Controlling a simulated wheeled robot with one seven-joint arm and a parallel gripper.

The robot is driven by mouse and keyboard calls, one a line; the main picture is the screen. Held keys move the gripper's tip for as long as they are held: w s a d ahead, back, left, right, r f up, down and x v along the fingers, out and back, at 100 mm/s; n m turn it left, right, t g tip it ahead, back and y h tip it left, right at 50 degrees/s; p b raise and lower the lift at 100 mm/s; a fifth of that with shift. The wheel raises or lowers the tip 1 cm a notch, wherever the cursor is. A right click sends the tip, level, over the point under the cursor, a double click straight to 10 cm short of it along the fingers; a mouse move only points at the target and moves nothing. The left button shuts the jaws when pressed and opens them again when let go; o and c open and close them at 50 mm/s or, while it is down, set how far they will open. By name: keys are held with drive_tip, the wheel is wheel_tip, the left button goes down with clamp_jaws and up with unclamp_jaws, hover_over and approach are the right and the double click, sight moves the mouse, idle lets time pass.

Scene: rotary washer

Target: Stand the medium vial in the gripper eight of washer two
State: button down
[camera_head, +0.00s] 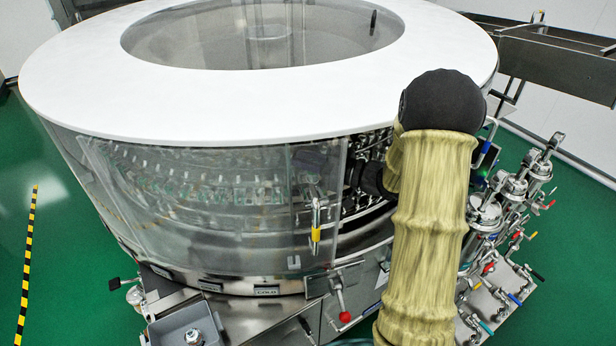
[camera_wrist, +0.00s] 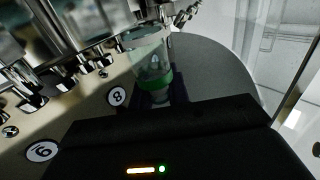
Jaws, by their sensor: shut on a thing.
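The clear vial with a green band (camera_wrist: 154,79) shows in the wrist view at upper middle. My gripper (camera_wrist: 162,97) is shut on it; the dark fingers stand at either side of its lower part. The vial is beside the round label 8 (camera_wrist: 117,96), close to the row of metal washer grippers (camera_wrist: 85,68). I cannot tell whether the vial touches one of them. In the head view my arm reaches into the opening at the right of the rotary washer (camera_head: 200,105); my gripper and the vial are hidden there.
A second round label (camera_wrist: 41,151), a 6 or 9, is at lower left in the wrist view. Clear guard panels (camera_head: 200,190) enclose the washer's front left of my arm. Pipes and valves (camera_head: 510,190) stand close on the right. Green floor is free at left.

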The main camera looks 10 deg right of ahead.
drive_tip(key=shift+f, duration=0.3)
drive_tip(key=shift+d, duration=0.1)
drive_tip(key=shift+w+f, duration=0.1)
drive_tip(key=shift+f, duration=1.8)
drive_tip(key=shift+f+b, duration=0.4)
drive_tip(key=shift+f, duration=0.1)
drive_tip(key=c, duration=1.6)
unclamp_jaws()
drive_tip(key=shift+f, duration=0.1)
